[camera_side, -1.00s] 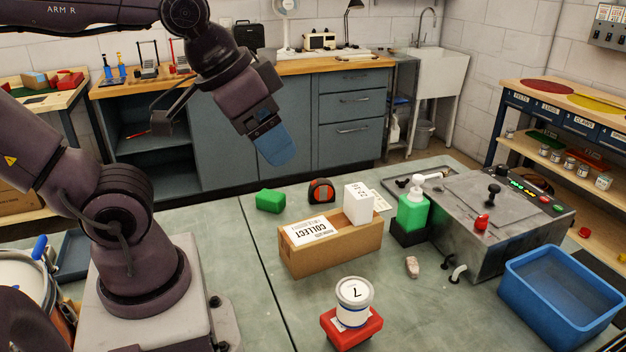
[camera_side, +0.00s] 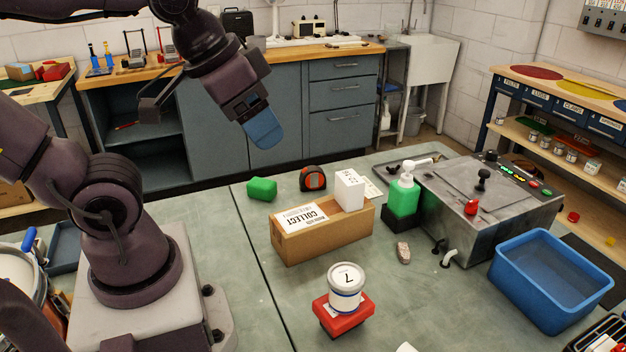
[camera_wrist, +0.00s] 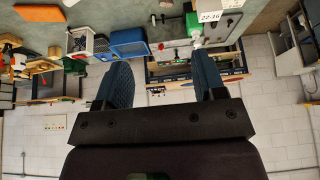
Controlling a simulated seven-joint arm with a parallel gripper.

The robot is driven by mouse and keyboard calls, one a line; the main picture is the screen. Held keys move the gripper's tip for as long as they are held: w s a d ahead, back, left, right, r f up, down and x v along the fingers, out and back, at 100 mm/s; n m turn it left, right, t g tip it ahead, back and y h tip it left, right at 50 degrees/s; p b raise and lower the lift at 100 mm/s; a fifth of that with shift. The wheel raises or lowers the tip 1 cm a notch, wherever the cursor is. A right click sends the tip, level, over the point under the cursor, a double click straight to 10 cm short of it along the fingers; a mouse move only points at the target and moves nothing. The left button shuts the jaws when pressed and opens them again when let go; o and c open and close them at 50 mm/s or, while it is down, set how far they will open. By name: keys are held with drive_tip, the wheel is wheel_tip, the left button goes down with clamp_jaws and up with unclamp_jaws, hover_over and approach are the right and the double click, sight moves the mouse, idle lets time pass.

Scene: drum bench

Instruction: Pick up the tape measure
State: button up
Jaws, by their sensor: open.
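The tape measure (camera_side: 313,178), black with an orange-red face, stands on the grey-green bench top behind the cardboard box. I cannot make it out in the wrist view. My gripper (camera_side: 264,132) is raised above and behind the bench, to the left of the tape measure and apart from it. In the wrist view my gripper (camera_wrist: 162,82) shows two blue fingers spread apart with nothing between them.
A green block (camera_side: 262,188) lies left of the tape measure. The cardboard box (camera_side: 325,236) with a white box (camera_side: 349,189) on it stands in front. A green pump bottle (camera_side: 404,196) and a grey machine (camera_side: 490,215) are to the right.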

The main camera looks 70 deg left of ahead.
drive_tip(key=w+a+f+n+g+h, duration=0.1)
drive_tip(key=w+a+f+n+g, duration=0.25)
drive_tip(key=a+f+n, duration=0.3)
drive_tip(key=n+t+h, duration=0.4)
drive_tip(key=n+t, duration=0.5)
drive_tip(key=n, duration=1.5)
approach(308, 169)
drive_tip(key=s+d+f, duration=0.1)
drive_tip(key=s, duration=0.1)
drive_tip(key=s+d+f, duration=0.1)
drive_tip(key=s+d, duration=0.1)
drive_tip(key=s+d+f, duration=0.1)
drive_tip(key=s+d, duration=0.1)
drive_tip(key=shift+d+f, duration=0.1)
drive_tip(key=shift+d, duration=0.05)
drive_tip(key=a+n, duration=0.1)
drive_tip(key=w+a+r+n+t+y, duration=0.2)
drive_tip(key=a, duration=0.1)
drive_tip(key=shift+w+a, duration=0.1)
drive_tip(key=shift+w, duration=0.1)
drive_tip(key=x, duration=0.6)
drive_tip(key=shift+w+r, duration=0.1)
drive_tip(key=shift+w, duration=0.25)
drive_tip(key=shift+r+x, duration=0.15)
drive_tip(key=shift+x, duration=1.4)
drive_tip(key=shift+r+x, duration=0.15)
drive_tip(key=shift+x, duration=1.45)
drive_tip(key=shift+w, duration=0.15)
